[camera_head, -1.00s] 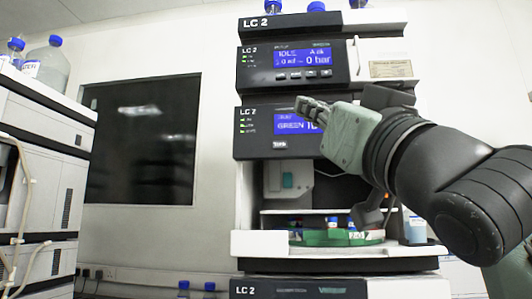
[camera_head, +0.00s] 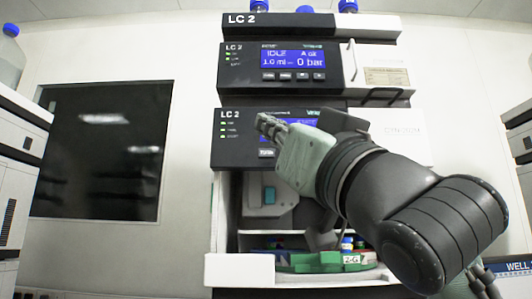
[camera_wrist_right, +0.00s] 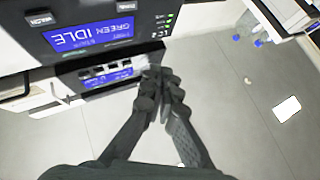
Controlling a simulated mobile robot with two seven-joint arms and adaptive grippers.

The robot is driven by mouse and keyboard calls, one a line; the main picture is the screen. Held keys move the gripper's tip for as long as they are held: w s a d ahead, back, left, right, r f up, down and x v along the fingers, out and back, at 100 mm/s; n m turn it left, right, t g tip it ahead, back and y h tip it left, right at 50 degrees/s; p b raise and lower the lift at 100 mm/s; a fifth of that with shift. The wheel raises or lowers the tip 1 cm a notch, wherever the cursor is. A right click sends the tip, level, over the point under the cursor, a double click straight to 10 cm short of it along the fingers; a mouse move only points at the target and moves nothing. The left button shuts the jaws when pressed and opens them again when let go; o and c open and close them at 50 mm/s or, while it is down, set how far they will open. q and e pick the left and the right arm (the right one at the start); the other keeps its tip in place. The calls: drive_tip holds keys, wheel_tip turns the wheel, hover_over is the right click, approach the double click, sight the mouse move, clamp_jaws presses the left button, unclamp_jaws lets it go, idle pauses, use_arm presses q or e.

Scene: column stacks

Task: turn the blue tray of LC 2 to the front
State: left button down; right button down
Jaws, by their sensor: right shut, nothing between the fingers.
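The LC 2 stack (camera_head: 310,25) stands in the middle of the head view. In its open sampler bay a carousel shows a green tray (camera_head: 308,263) at the front, labelled "2-G" at its right. Small blue parts (camera_head: 347,242) show behind it; I cannot tell whether they belong to the blue tray. My right gripper (camera_head: 263,120) is shut and empty, in front of the sampler's display panel, above the bay. In the right wrist view its fingertips (camera_wrist_right: 160,76) are together below the display, which reads "GREEN IDLE" upside down. My left gripper is out of view.
A white front ledge (camera_head: 240,270) borders the bay. My right forearm covers the bay's right side. Bottles (camera_head: 347,6) stand on top of the stack. Other white instruments (camera_head: 15,150) stand at the left edge, with a dark window (camera_head: 100,150) between.

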sight(270, 149)
drive_tip(key=w, duration=0.8)
drive_tip(key=shift+w, duration=0.4)
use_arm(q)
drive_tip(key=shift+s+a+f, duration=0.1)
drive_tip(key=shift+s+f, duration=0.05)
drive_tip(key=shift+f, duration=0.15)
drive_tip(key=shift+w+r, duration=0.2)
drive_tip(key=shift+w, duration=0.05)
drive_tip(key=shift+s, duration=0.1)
use_arm(e)
drive_tip(key=shift+w, duration=0.15)
idle(0.3)
drive_tip(key=shift+w, duration=0.3)
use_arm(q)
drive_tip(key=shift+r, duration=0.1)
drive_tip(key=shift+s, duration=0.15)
